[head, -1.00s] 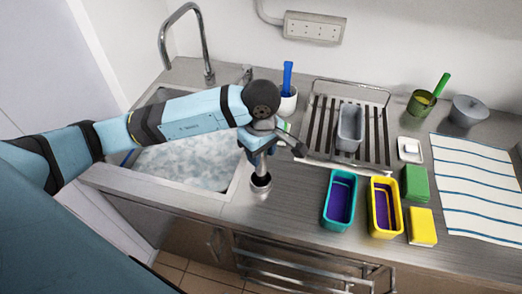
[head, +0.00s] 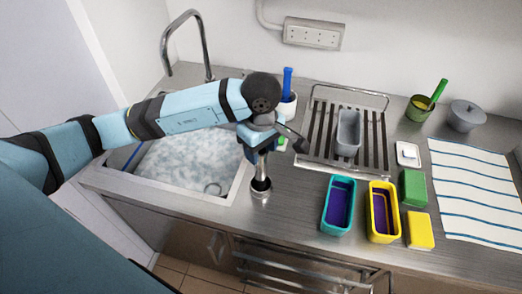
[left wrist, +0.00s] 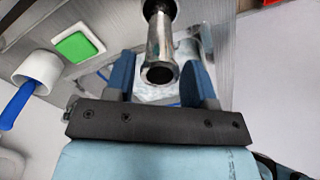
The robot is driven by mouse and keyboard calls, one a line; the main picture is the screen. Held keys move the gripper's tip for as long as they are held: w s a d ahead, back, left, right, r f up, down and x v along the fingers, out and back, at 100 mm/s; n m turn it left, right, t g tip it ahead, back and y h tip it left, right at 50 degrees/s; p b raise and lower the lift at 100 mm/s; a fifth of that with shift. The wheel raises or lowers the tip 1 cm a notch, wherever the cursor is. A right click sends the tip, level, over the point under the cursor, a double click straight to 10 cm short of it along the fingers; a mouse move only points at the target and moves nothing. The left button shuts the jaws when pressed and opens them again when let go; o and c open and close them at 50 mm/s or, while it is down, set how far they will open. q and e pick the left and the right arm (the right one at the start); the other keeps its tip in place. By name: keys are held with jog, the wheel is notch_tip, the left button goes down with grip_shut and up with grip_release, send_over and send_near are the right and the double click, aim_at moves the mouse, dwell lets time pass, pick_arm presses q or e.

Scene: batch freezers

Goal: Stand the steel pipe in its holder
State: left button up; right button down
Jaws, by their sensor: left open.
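The steel pipe (head: 262,168) stands upright with its lower end in the round holder (head: 260,190) on the counter, just right of the sink. In the left wrist view the pipe (left wrist: 159,50) shows its open upper end, and its far end meets the dark holder mouth. My left gripper (head: 262,150) is above the holder at the pipe's upper part. Its blue fingers (left wrist: 160,75) are apart on either side of the pipe, with gaps visible. The gripper hides the pipe's top in the head view. My right gripper is not in view.
The sink (head: 185,160) lies left of the holder. A white cup with a blue handle (head: 287,104) and a dish rack (head: 318,130) stand behind. A teal tub (head: 338,205) and a yellow tub (head: 383,212) are to the right. Bare counter surrounds the holder's front.

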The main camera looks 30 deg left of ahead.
pick_arm(q)
jog(key=shift+r+p, duration=1.4)
jog(key=shift+r, duration=2.25)
